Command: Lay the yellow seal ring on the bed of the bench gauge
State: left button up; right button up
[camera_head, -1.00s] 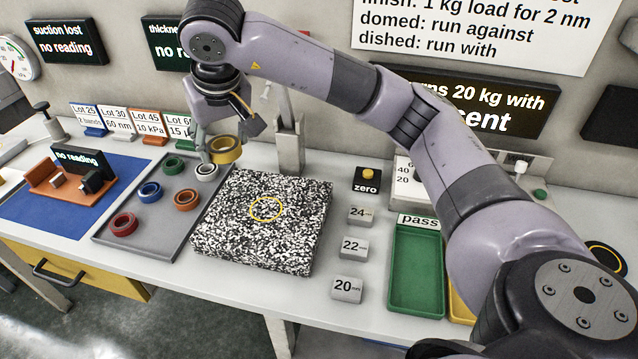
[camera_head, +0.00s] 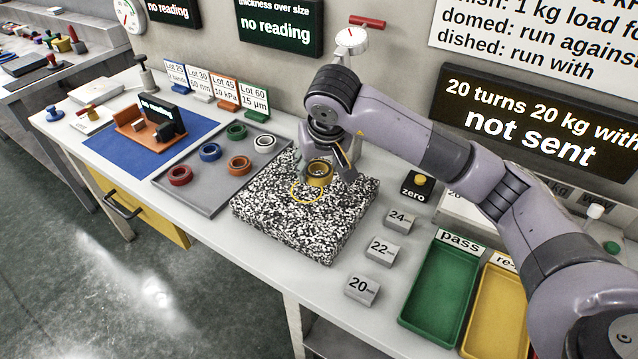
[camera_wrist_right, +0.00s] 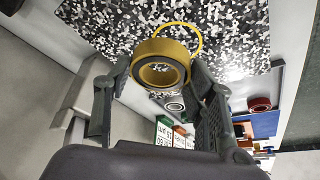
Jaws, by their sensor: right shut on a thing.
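My right gripper (camera_head: 328,172) is shut on the yellow seal ring (camera_head: 318,178), over the black-and-white speckled slab (camera_head: 290,228). The slab appears to be the bed of the bench gauge, with a dial (camera_head: 351,39) and red handle behind it. A thin yellow circle (camera_head: 294,198) is marked on the slab; the ring appears just behind it and hides part of it. In the right wrist view the ring (camera_wrist_right: 160,50) sits between the two fingers (camera_wrist_right: 160,95), beside the circle (camera_wrist_right: 196,40). I cannot tell whether ring and slab touch. My left gripper is out of view.
Left of the slab, a grey tray (camera_head: 200,201) holds several coloured rings. An orange fixture (camera_head: 138,133) stands on a blue mat. Right of the slab are numbered blocks (camera_head: 381,250), a zero button (camera_head: 419,182), and green (camera_head: 440,290) and yellow (camera_head: 497,325) trays.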

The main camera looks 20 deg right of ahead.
aim_at(317, 193)
jog(key=shift+w+f, duration=0.1)
jog(key=shift+f, duration=2.75)
jog(key=shift+f, duration=0.1)
jog(key=o, duration=1.2)
jog(key=shift+c, duration=0.2)
